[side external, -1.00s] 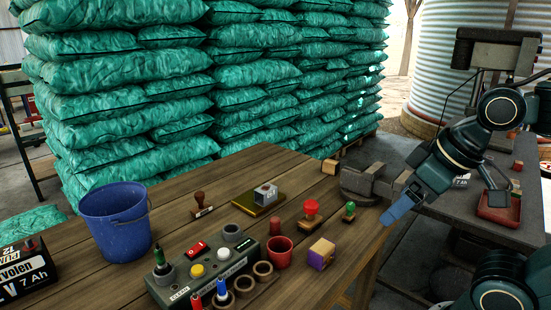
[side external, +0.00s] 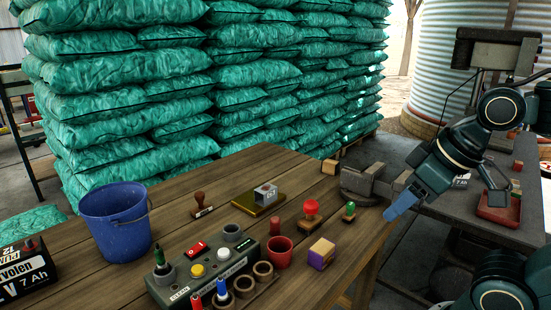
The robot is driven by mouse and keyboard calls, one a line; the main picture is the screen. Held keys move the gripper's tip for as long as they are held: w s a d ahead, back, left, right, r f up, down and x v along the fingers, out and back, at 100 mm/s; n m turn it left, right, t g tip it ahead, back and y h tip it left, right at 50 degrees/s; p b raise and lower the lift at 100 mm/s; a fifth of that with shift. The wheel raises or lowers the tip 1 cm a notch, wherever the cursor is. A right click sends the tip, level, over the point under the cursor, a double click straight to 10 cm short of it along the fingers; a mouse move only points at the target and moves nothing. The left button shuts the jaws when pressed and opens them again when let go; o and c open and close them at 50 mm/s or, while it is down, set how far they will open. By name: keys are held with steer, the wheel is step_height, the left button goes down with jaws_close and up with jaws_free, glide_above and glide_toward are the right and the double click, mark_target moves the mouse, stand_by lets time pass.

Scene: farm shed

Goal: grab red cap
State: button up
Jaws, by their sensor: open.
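A small red cylinder (side external: 275,227), which looks like a cap, stands on the wooden table behind a red cup (side external: 279,252). A red-topped marker (side external: 196,300) stands at the front edge of the picture. I cannot tell for certain which of these is the red cap. My gripper (side external: 401,208), with blue fingers, is open and empty at the table's right edge, apart from all of these and to their right.
A green-topped piece (side external: 349,211) and a wood-and-purple block (side external: 321,253) stand between my gripper and the cup. A grey button box (side external: 205,267), ring holders (side external: 244,287), a stamp (side external: 201,205) and a blue bucket (side external: 115,222) are further left. A vise (side external: 372,183) sits behind.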

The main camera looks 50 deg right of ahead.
steer(key=shift+w, duration=0.1)
steer(key=n+g, duration=0.6)
steer(key=n, duration=1.2)
glide_above(275, 219)
step_height(275, 219, down, 7)
steer(key=shift+r, duration=0.15)
steer(key=shift+f, duration=4.3)
